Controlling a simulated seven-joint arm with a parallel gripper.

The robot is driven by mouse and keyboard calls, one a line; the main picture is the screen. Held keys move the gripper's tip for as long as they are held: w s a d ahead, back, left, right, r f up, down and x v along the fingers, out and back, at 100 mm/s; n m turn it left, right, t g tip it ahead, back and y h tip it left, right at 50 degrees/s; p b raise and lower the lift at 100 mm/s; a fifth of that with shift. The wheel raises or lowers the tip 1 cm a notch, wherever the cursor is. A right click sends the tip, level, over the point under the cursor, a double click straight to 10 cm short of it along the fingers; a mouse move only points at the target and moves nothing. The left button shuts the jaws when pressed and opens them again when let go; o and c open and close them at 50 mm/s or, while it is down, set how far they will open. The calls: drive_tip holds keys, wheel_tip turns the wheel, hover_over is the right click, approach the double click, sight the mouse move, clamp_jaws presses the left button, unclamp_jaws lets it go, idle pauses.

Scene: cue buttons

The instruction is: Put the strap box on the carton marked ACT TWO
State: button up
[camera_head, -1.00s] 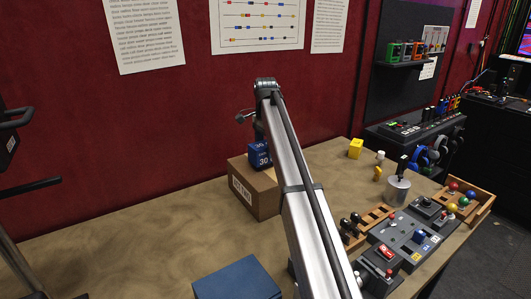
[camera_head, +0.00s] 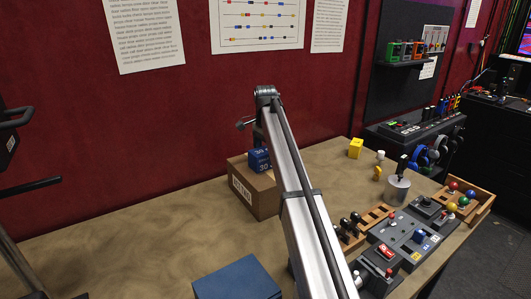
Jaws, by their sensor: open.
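A small blue box (camera_head: 260,161) with white figures, one reading 30, appears to be the strap box. It sits on top of the brown carton (camera_head: 263,203) near the back wall. The carton's white label is too small to read surely. My gripper (camera_head: 259,144) is just above the blue box, open, mostly hidden behind my silver arm link. Whether its fingers still touch the box cannot be seen. The right side of the box and carton is covered by my arm.
A larger dark blue box (camera_head: 237,279) stands at the front. Yellow blocks (camera_head: 355,148), a metal cup (camera_head: 397,188), a grey button panel (camera_head: 404,240) and a wooden tray of coloured balls (camera_head: 474,205) are on the right. The table's left side is clear.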

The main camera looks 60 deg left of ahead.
sight(265, 150)
drive_tip(key=shift+r, duration=0.15)
wheel_tip(265, 150, up, 12)
idle(0.6)
idle(0.4)
